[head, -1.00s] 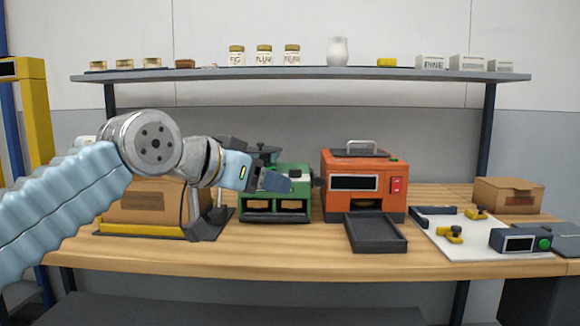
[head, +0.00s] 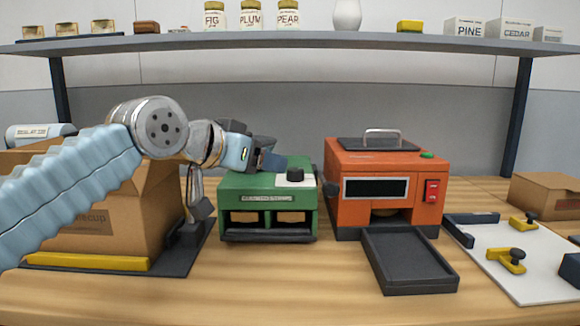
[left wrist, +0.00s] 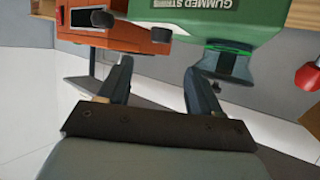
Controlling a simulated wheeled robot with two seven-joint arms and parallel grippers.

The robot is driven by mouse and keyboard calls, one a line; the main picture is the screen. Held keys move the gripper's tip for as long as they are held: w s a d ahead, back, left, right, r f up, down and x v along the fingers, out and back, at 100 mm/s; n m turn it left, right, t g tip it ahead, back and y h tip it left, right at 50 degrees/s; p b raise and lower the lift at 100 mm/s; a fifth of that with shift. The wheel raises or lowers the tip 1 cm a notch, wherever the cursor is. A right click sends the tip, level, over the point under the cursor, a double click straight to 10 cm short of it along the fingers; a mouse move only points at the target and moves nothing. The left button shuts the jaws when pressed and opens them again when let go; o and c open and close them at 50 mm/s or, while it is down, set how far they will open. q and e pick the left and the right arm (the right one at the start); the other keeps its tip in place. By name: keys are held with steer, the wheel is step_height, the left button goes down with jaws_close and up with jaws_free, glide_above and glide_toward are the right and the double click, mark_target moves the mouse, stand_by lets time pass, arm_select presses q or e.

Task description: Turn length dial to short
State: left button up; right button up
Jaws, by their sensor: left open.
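The green gummed strip machine (head: 268,205) stands on the bench. On its top right is a black round knob (head: 295,174) on a white plate, which looks like the length dial; its marks are too small to read. My left gripper (head: 270,160) is open and empty, above the machine's top and just left of the knob, apart from it as far as I can tell. In the left wrist view the two fingers (left wrist: 160,88) are spread with nothing between them. The green machine (left wrist: 215,18) shows there upside down. My right gripper is not in view.
An orange machine (head: 350,212) with a dark tray (head: 410,264) stands right of the green one. A dark side knob (head: 330,189) sits between them. A cardboard box (head: 110,215) is under my left arm. A shelf (head: 300,41) with jars spans behind.

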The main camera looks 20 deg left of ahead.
mark_target(294, 170)
arm_select(q)
steer(key=p+x, duration=0.1)
steer(key=x, duration=0.9)
steer(key=shift+w+d+f, duration=0.1)
steer(key=shift+w+f, duration=0.05)
steer(key=shift+w, duration=0.2)
steer(key=shift+c, duration=0.5)
steer(key=c, duration=0.9)
